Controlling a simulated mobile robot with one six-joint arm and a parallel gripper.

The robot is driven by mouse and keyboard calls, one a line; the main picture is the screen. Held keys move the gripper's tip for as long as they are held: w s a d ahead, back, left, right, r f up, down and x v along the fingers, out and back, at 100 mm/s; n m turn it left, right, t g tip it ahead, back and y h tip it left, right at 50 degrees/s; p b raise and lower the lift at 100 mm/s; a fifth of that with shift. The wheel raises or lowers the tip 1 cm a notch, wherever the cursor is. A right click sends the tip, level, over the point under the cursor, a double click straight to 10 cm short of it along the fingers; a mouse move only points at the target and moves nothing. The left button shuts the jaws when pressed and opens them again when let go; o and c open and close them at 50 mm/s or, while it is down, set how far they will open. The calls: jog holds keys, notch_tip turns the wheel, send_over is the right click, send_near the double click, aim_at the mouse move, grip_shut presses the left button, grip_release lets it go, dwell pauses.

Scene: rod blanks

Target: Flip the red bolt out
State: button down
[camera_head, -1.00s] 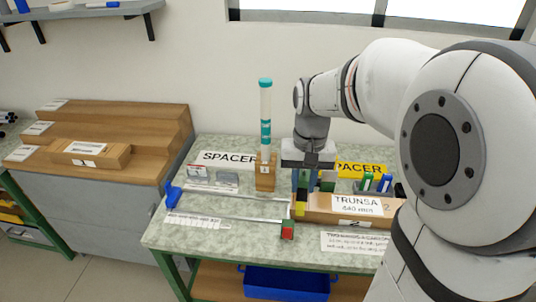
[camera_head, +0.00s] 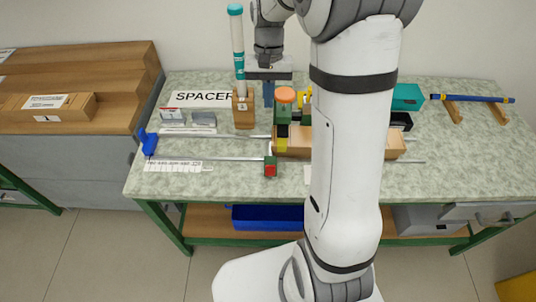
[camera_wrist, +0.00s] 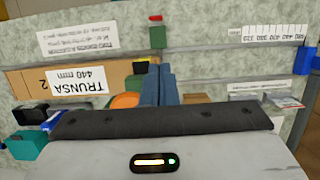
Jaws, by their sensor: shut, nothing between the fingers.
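A small red part (camera_head: 271,170) shows on the green block at the front end of the measuring rail in the head view. The same block shows in the wrist view with a red tip (camera_wrist: 156,18); I cannot tell whether this red part is the bolt. My gripper (camera_head: 268,104) has blue fingers, pressed together and empty. It hangs behind the rail, between the clear tube and an orange-topped round part (camera_head: 286,95). In the wrist view its fingers (camera_wrist: 157,72) point toward the green block, apart from it. The orange part (camera_wrist: 126,100) is partly hidden beside them.
A clear tube with teal bands (camera_head: 238,50) stands upright in a wooden block left of my gripper. A wooden box (camera_wrist: 95,82) labelled TRUNSA 440 mm lies beside the fingers. A blue rod (camera_head: 480,98) rests on wooden supports at right. The front table strip is mostly clear.

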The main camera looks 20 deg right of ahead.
jog(key=p+x, duration=0.1)
jog(key=x, duration=1.8)
jog(key=shift+s+f+p, duration=0.2)
jog(key=shift+p, duration=0.15)
jog(key=shift+a, duration=0.1)
jog(key=s, duration=0.2)
jog(key=s+a+b, duration=0.1)
jog(key=s, duration=0.1)
jog(key=s+a, duration=0.1)
jog(key=s, duration=0.2)
jog(key=shift+w, duration=0.15)
jog(key=shift+r, duration=0.1)
jog(key=p+v, duration=1)
jog(key=v, duration=0.9)
jog(key=shift+w+r+p, duration=0.2)
jog(key=shift+r+p, duration=0.15)
jog(key=shift+p, duration=0.05)
jog(key=shift+d, duration=0.1)
